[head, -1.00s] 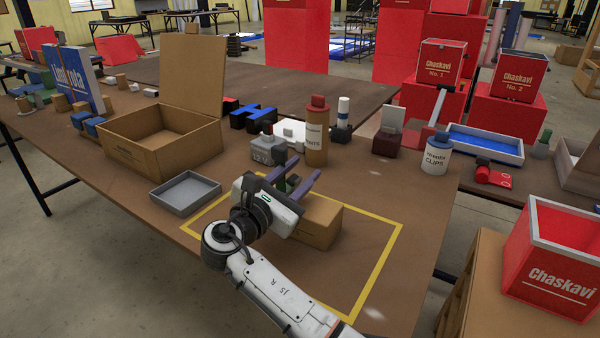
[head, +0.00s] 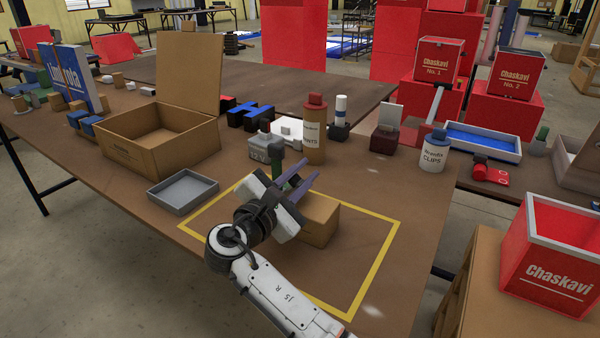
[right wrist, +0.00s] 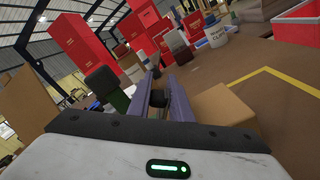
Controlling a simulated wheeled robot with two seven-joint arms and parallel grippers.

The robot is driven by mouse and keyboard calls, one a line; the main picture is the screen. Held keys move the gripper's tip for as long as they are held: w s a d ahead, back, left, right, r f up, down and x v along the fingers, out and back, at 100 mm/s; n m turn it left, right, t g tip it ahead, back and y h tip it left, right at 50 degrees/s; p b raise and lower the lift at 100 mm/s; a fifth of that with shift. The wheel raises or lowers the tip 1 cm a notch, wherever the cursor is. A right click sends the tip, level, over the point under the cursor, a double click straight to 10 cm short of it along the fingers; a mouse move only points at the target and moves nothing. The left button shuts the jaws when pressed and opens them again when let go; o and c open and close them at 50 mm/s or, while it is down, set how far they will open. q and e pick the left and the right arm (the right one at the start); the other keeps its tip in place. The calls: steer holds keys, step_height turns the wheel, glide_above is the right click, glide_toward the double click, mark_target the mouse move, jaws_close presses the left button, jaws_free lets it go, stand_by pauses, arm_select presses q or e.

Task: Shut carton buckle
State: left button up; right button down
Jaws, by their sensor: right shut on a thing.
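A small brown carton (head: 320,221) stands inside the yellow tape outline on the table. It also shows at the right of the right wrist view (right wrist: 222,106). My right gripper (head: 308,168) is beside and partly in front of it, hiding its left part. Its purple fingers are close together, with a small dark piece (right wrist: 158,98) between them in the right wrist view. I cannot make out a buckle or tell whether this piece belongs to one. A green upright thing (right wrist: 116,100) stands just left of the fingers. My left gripper is not in view.
A large open carton (head: 165,150) with raised lid and a grey tray (head: 183,192) lie to the left. A brown bottle (head: 314,135), a grey block (head: 264,150) and a white clips jar (head: 433,152) stand behind. The taped area's right side is clear.

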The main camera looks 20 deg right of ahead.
steer(key=shift+s+d+f+m+b, duration=0.15)
steer(key=shift+s+m+b, duration=0.1)
steer(key=shift+m, duration=0.5)
steer(key=shift+s+d+m+b, duration=0.15)
steer(key=shift+m+b, duration=0.1)
steer(key=shift+m, duration=0.5)
steer(key=c, duration=1.7)
jaws_free()
